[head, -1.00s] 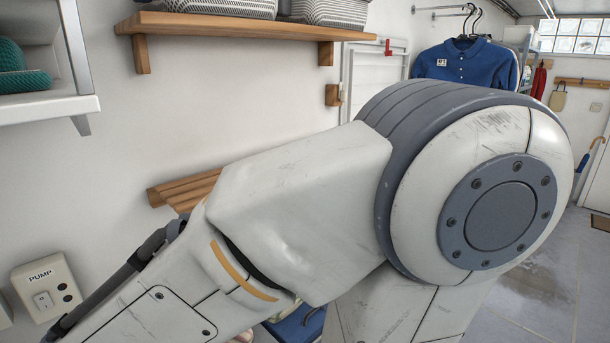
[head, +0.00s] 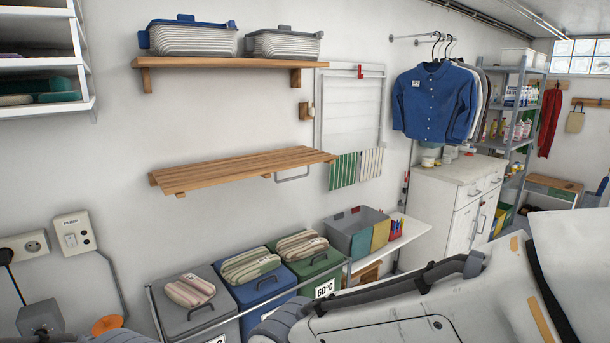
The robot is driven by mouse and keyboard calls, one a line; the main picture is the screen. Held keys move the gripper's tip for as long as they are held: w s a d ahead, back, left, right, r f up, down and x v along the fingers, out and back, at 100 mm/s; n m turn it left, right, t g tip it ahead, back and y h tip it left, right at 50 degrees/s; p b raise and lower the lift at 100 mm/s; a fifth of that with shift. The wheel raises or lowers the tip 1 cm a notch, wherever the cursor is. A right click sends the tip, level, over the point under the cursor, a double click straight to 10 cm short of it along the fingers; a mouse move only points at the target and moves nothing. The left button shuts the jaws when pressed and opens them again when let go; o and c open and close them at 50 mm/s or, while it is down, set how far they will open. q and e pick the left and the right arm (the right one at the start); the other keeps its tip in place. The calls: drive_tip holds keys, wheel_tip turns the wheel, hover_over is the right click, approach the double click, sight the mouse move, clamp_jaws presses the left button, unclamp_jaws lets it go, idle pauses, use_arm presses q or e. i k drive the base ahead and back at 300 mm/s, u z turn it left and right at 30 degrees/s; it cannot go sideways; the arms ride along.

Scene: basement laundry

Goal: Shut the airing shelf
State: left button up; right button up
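The slatted wooden shelf (head: 240,166), which looks like the airing shelf, stands out level from the white wall in the head view. It is bare. A metal bar handle (head: 293,177) hangs at its front right edge. Neither of my grippers shows. Part of one of my white arms crosses the bottom right of the view, well below and to the right of the shelf, and does not cover it.
Above is a fixed wooden shelf (head: 225,62) with two baskets. Below stand grey, blue (head: 262,290) and green lidded bins with folded towels on top. A white wall frame (head: 348,105) with hanging cloths is right of the shelf. The space before the shelf looks clear.

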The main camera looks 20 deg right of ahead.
sight(175, 180)
drive_tip(key=u, duration=0.15)
drive_tip(key=i, duration=0.95)
drive_tip(key=z, duration=0.5)
